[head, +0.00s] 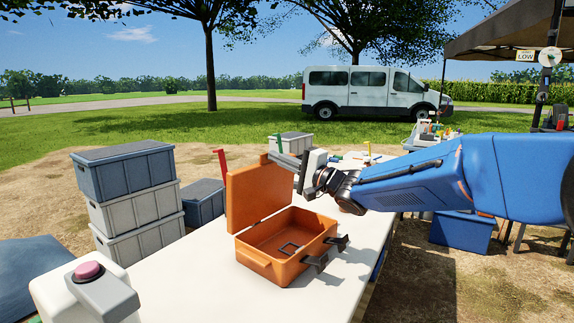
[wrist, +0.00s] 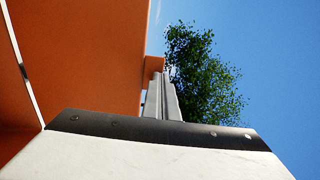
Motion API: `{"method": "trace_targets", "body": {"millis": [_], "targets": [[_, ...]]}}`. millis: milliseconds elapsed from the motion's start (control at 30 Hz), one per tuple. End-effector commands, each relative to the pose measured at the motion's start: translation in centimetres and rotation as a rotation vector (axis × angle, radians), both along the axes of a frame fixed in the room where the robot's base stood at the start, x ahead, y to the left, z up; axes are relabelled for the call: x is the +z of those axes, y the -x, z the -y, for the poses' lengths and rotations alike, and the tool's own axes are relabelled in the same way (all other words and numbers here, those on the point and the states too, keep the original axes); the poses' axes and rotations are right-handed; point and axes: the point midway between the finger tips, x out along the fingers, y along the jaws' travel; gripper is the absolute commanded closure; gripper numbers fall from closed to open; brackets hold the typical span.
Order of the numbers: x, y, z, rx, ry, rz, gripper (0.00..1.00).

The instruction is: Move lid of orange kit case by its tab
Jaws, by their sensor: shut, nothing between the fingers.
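The orange kit case (head: 265,260) sits on the white table with its lid (head: 252,195) raised, standing roughly upright. The base is open toward me, with a dark square outline on its floor and dark latches at its right front. The lid (wrist: 85,55) fills the left of the wrist view. A small orange tab (wrist: 154,64) sticks out from its edge, close to my fingertips. My gripper (head: 273,157) is shut and empty at the lid's upper right edge, its fingers (wrist: 161,78) together. I cannot tell whether they touch the tab.
The white table (head: 190,285) has free room around the case. A pink-topped button box (head: 88,271) stands at front left. Stacked grey bins (head: 130,195) stand left of the table. A red upright piece (head: 220,162) shows beside the lid's top left.

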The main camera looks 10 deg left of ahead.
Motion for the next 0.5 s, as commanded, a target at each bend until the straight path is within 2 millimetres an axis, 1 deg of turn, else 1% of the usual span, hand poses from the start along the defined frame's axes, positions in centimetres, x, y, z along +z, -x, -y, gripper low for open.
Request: {"method": "trace_targets", "body": {"millis": [33,200,400,500], "targets": [[0.2,-0.3,-0.7,0.001,0.000,0.001,1.00],[0.5,-1.3,-2.6,0.002,-0.001,0.001,1.00],[0.7,-2.2,-4.3,0.002,-0.002,0.001,1.00],[0.8,-2.4,-4.7,0.002,-0.002,0.002,1.00]]}}
